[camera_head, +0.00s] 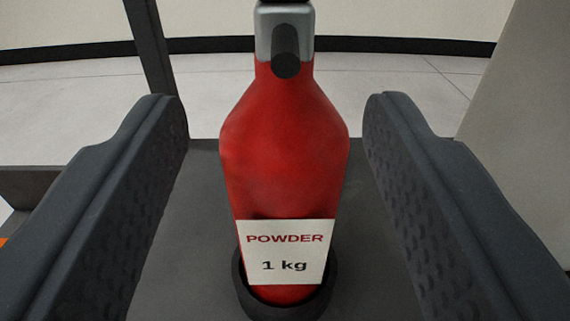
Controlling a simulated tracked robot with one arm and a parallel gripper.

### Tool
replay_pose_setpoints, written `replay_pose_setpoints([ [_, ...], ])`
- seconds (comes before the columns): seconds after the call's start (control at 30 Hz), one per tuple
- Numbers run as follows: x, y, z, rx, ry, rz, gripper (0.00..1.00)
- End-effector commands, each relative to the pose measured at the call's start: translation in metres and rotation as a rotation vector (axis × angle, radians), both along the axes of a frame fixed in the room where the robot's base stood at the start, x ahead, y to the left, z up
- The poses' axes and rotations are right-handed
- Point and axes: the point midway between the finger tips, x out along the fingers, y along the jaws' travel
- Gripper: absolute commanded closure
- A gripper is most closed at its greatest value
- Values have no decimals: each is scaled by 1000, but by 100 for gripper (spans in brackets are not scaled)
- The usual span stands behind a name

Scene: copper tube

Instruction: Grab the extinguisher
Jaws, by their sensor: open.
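The extinguisher (284,150) is a red bottle with a grey neck and a dark nozzle. It stands upright, its white label reading "POWDER 1 kg". Its base sits in a dark round holder (244,293), and its top is cut off by the upper edge of the picture. My gripper (276,118) is open, with one dark, dimpled finger on each side of the extinguisher. A visible gap lies between the bottle and each finger, so neither appears to touch it.
The holder rests on a dark grey flat surface (190,240). A dark upright post (150,45) stands behind on the left. A pale wall panel (525,100) rises on the right. Light floor tiles and a pale wall with a black skirting lie behind.

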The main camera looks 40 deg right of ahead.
Motion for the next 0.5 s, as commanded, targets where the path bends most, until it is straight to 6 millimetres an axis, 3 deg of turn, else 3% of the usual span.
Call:
replay_pose_setpoints([
  [0.13,18,-15,-1,2,-2,-6,49],
  [0.5,41,-35,-5,2,-4,-9,49],
])
